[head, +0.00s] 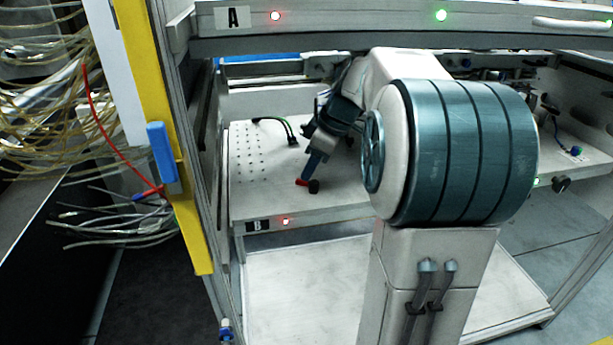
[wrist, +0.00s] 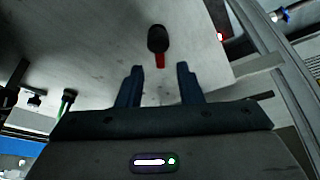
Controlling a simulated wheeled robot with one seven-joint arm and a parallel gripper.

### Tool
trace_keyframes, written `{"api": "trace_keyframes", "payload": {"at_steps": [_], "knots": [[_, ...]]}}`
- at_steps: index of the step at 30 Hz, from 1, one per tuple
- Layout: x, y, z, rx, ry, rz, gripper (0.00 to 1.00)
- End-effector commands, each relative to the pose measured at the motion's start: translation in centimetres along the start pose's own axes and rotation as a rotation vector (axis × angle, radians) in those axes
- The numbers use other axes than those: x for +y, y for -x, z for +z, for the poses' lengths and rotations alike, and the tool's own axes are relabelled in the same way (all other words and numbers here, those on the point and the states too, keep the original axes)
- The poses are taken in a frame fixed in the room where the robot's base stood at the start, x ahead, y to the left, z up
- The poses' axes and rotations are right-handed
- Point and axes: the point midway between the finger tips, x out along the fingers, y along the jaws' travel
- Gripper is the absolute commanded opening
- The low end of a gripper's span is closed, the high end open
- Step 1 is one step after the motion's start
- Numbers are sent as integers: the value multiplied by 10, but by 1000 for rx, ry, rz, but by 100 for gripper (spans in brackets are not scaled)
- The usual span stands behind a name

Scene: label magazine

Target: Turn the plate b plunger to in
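The plate b (head: 262,200), a pale shelf plate with a "B" label (head: 258,226) on its front edge, stands below the upper beam. Its plunger has a black knob (head: 314,187) and a red part, close to the front edge. In the wrist view the black knob (wrist: 157,38) and the red part (wrist: 160,61) lie ahead of my gripper (wrist: 160,72), roughly centred between its two blue fingers. The fingers are apart, with nothing held. In the head view my gripper (head: 309,174) points down at the plunger; whether it touches is unclear.
A red light (head: 286,222) glows beside the "B" label. An upper beam labelled "A" (head: 233,17) crosses above my arm. At right are another black knob (head: 561,184) and a green light (head: 537,182).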

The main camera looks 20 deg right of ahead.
Motion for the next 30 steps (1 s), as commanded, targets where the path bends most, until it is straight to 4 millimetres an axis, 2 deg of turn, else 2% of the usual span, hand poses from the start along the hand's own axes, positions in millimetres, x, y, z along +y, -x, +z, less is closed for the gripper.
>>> {"api": "trace_keyframes", "payload": {"at_steps": [3, 6, 17, 18, 21, 30], "knots": [[0, -18, -2, 0, -1, -3, 33], [0, -26, -2, 0, -1, -2, 33], [0, -31, -2, 0, 0, 0, 33], [0, -31, -2, 0, 0, 0, 27], [0, -31, -2, 0, 0, 0, 0], [0, -31, -2, 0, -11, 4, 0]]}}
